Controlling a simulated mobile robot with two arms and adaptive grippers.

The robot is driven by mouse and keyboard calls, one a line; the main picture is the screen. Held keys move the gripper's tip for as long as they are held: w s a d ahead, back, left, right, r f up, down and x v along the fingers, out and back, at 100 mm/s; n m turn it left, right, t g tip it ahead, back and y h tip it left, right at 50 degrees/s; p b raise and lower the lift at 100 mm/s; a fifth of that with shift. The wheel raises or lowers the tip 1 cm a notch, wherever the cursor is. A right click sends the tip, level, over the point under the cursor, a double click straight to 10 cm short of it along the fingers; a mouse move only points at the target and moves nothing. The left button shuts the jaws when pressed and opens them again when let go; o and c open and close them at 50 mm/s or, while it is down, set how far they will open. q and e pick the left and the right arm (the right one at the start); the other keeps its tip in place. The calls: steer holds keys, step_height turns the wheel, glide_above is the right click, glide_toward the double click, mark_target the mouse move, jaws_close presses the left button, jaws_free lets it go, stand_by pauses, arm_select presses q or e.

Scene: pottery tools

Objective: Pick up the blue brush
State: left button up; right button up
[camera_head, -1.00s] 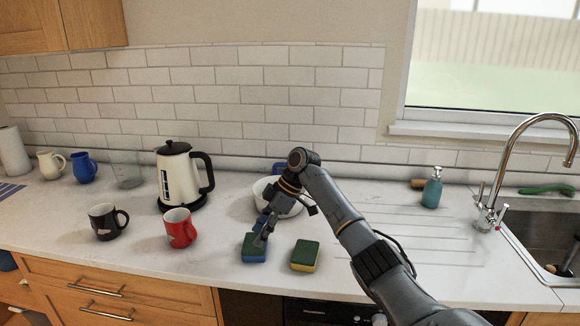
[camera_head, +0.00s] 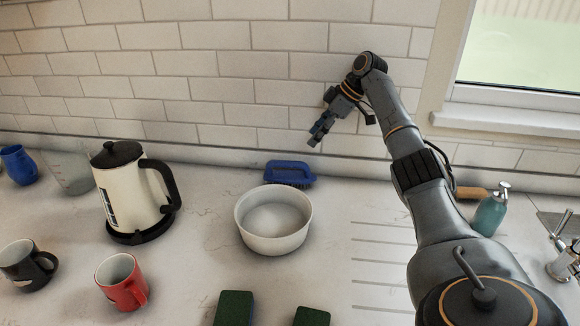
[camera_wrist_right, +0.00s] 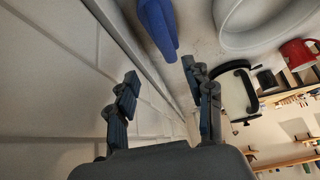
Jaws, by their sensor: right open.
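The blue brush (camera_head: 290,172) lies on the counter against the wall, behind the white bowl, with its dark bristles facing down. It also shows at the top of the right wrist view (camera_wrist_right: 158,24), beyond the fingers and partly cut off by the frame edge. My right gripper (camera_head: 318,134) is above and slightly right of the brush, close to the tiled wall, apart from the brush. In the right wrist view its two fingers (camera_wrist_right: 160,98) are spread with nothing between them. My left gripper is not in view.
The white bowl (camera_head: 273,221) stands just in front of the brush. A kettle (camera_head: 130,195) is to the left, with a red mug (camera_head: 121,282) and a black mug (camera_head: 27,264). Green sponges (camera_head: 234,309) lie at the front. A soap bottle (camera_head: 490,211) stands right.

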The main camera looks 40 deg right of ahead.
mark_target(292, 162)
steer(key=x, duration=0.3)
steer(key=p+x, duration=0.1)
steer(key=x, duration=0.3)
steer(key=shift+a+f, duration=0.1)
steer(key=shift+a, duration=0.2)
steer(key=shift+w+a+f, duration=0.1)
steer(key=shift+w+f, duration=0.05)
steer(key=shift+f, duration=0.3)
steer(key=p+x, duration=0.1)
steer(key=x, duration=0.1)
steer(key=p+x, duration=0.1)
steer(key=x, duration=0.1)
steer(key=shift+a, duration=0.3)
steer(key=shift+w+f, duration=0.1)
steer(key=shift+f, duration=0.2)
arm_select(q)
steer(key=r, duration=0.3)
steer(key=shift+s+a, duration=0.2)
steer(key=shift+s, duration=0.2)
arm_select(e)
steer(key=c, duration=0.8)
